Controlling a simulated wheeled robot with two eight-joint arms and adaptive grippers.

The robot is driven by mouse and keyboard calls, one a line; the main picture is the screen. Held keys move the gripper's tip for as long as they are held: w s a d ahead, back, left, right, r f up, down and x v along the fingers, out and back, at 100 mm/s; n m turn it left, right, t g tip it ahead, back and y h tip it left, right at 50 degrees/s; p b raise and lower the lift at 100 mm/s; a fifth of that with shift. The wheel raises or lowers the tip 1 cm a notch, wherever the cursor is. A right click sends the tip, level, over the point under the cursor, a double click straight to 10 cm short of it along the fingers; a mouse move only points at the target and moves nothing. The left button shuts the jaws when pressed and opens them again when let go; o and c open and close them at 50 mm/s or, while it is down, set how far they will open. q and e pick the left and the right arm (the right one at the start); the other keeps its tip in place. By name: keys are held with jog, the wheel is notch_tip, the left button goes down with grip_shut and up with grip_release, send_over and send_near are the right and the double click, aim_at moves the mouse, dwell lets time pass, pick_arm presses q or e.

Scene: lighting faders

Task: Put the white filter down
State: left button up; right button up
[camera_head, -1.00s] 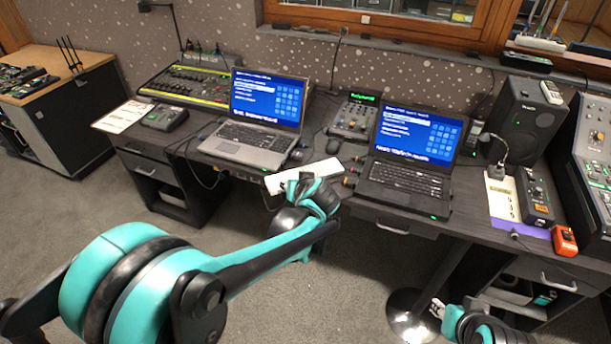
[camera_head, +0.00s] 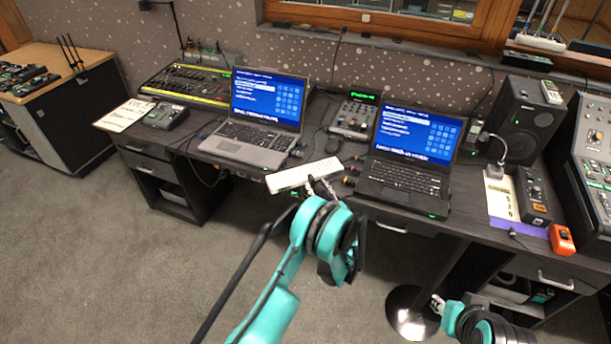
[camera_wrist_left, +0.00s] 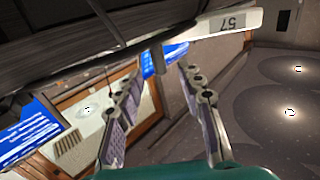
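The white filter (camera_head: 290,178) is a pale flat strip at the desk's front edge, between the two laptops. It looks to lie on the desk, with its near corner at the edge.
A silver laptop (camera_head: 250,143) stands left of the filter and a black laptop (camera_head: 400,178) right of it. A small mixer (camera_head: 355,117) and cables lie behind. A speaker (camera_head: 522,120) and an orange device (camera_head: 562,239) are at the right.

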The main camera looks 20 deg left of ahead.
aim_at(310, 176)
pick_arm(q)
jog(key=x, duration=0.2)
jog(key=b+x, duration=0.1)
jog(key=x, duration=0.1)
jog(key=f+b+x, duration=0.1)
jog(key=x, duration=0.1)
jog(key=shift+w+a+r+b, duration=0.2)
jog(key=shift+w+a+b, duration=0.15)
grip_shut()
